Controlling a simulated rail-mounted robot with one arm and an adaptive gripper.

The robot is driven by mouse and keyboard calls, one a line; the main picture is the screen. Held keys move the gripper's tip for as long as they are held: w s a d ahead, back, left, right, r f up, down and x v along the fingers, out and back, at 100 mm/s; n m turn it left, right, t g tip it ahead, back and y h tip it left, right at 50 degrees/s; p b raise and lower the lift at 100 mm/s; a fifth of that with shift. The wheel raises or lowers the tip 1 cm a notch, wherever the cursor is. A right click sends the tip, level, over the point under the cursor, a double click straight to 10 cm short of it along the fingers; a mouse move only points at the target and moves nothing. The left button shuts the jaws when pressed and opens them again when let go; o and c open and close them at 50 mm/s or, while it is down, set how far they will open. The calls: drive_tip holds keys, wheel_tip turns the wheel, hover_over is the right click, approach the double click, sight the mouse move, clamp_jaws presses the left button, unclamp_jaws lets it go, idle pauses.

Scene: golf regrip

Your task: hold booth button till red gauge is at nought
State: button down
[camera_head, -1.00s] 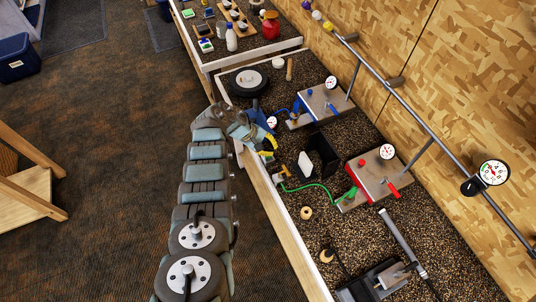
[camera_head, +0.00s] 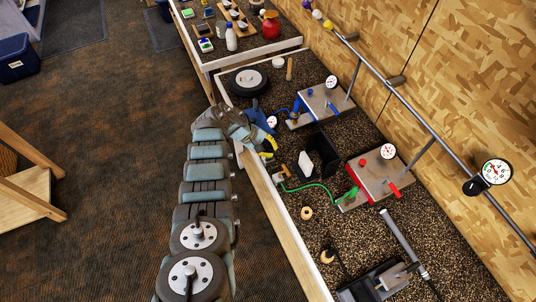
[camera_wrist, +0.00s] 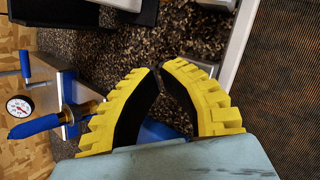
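The red-trimmed station (camera_head: 372,176) stands right of my gripper in the head view, with a red button (camera_head: 362,162), a red lever (camera_head: 395,190) and a white dial gauge (camera_head: 388,151). The gauge's needle is too small to read. A black open box (camera_head: 318,154), perhaps the booth, stands between that station and my gripper. My gripper (camera_head: 273,149) is at the bench's near edge, left of the box. In the wrist view its yellow fingertips (camera_wrist: 159,70) nearly meet, with nothing between them. Blue parts (camera_wrist: 155,133) show behind the fingers. I cannot tell whether they touch.
A blue station (camera_head: 323,103) with a gauge (camera_head: 331,82) stands behind. A green hose (camera_head: 312,185) crosses the bench. A large gauge (camera_head: 496,171) hangs on the wall pipe. A wheel (camera_head: 248,81) lies at the back left. A clamp tool (camera_head: 375,283) stands at the front.

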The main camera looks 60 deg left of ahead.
drive_tip(key=shift+f+b, duration=0.3)
drive_tip(key=shift+f, duration=0.05)
idle(0.3)
drive_tip(key=shift+r, duration=0.1)
idle(1.8)
drive_tip(key=shift+r+p, duration=0.85)
drive_tip(key=shift+p, duration=0.15)
wheel_tip(320, 180, up, 5)
drive_tip(key=p, duration=0.5)
drive_tip(key=shift+r, duration=0.1)
